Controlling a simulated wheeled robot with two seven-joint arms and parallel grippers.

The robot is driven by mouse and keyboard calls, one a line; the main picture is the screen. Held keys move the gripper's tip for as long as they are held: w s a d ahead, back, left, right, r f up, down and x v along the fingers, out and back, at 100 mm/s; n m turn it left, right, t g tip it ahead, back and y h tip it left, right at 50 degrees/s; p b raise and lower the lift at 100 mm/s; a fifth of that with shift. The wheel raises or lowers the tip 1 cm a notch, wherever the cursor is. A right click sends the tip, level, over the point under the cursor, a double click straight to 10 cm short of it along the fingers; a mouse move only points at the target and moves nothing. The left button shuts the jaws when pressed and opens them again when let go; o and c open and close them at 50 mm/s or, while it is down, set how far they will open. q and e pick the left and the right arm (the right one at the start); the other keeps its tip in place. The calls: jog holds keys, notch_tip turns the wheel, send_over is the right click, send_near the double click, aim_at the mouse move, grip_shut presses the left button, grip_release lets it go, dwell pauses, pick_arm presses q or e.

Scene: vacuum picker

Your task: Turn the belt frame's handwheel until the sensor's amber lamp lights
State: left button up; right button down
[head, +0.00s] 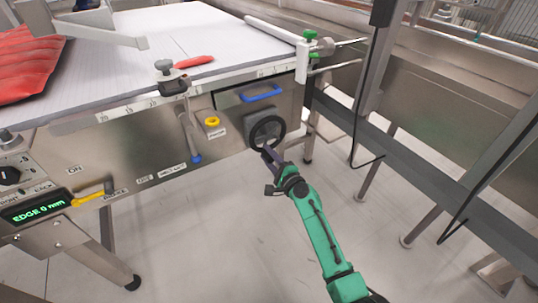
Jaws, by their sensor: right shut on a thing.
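The black handwheel (281,125) is on the belt frame's steel side panel (130,150), at its right end. My right gripper (268,153), on the green arm, comes up from below and is shut on the handwheel's lower rim. A white upright bracket with green knobs (303,62) stands at the belt's right corner with rods reaching right; it may carry the sensor, but I cannot tell. I make out no lit amber lamp. A display (36,210) at the lower left reads "EDGE 0 mm" in green. My left gripper is not in view.
A yellow ring knob (212,122), a blue-tipped lever (195,157) and a blue handle (261,93) are left of or above the wheel. Steel rails (430,165) stand at right. The floor below is clear.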

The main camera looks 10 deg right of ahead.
jog(key=shift+f, duration=0.1)
jog(key=c, duration=0.7)
grip_release()
jog(key=shift+s+d, duration=0.15)
jog(key=shift+s, duration=0.2)
jog(key=p+v, duration=0.1)
jog(key=v, duration=0.6)
jog(key=shift+s, duration=0.15)
pick_arm(q)
jog(key=shift+b, duration=0.4)
pick_arm(e)
jog(key=v, duration=0.6)
jog(key=shift+s, duration=0.3)
jog(key=shift+d, duration=0.1)
